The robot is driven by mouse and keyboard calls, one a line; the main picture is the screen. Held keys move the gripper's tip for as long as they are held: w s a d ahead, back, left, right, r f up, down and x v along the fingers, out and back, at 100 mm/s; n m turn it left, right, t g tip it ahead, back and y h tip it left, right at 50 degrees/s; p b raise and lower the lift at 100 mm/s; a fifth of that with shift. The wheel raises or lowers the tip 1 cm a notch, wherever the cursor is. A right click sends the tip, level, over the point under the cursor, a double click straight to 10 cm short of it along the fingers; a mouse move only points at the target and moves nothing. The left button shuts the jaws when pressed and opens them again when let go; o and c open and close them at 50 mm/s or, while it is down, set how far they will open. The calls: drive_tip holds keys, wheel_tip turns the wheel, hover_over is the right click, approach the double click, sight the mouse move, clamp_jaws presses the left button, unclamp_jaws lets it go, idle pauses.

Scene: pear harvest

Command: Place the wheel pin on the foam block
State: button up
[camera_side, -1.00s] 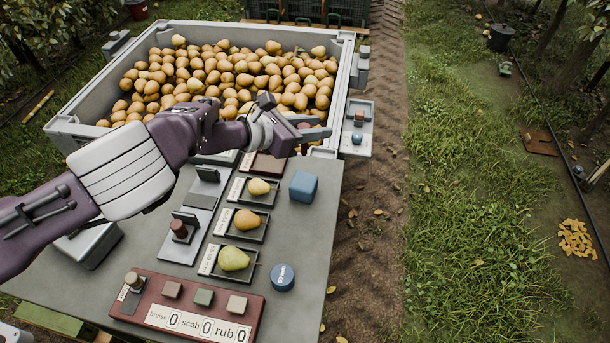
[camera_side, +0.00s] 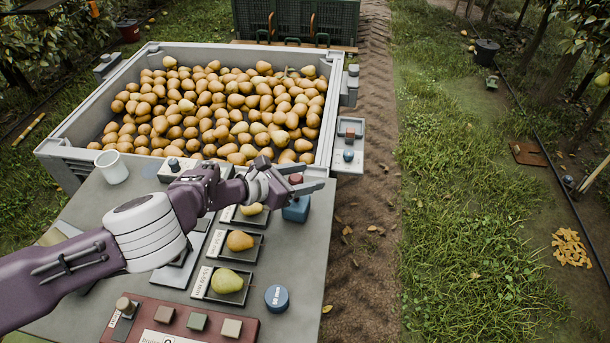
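The foam block appears to be the blue block (camera_side: 296,211) on the grey table, right of the pear trays. My gripper (camera_side: 305,178) is directly over it, reaching in from the left. A small reddish-brown piece (camera_side: 296,180), which looks like the wheel pin, is between my two fingers, and they appear shut on it. It is just above the top of the blue block; I cannot tell whether it touches. The fingers hide part of both.
Pears lie in small trays (camera_side: 224,284) left of the block. A round blue puck (camera_side: 276,297) is nearer the front. A large grey bin (camera_side: 66,148) of pears stands behind, a white cup (camera_side: 112,166) at the table's back left. A side shelf (camera_side: 350,164) sticks out beyond the bin's corner.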

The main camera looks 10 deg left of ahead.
drive_tip(key=shift+r, duration=0.1)
drive_tip(key=shift+s+a+r, duration=0.1)
drive_tip(key=shift+a+r, duration=0.05)
drive_tip(key=v, duration=1.1)
drive_tip(key=shift+s+r, duration=0.2)
drive_tip(key=shift+s, duration=0.05)
drive_tip(key=shift+a, duration=0.2)
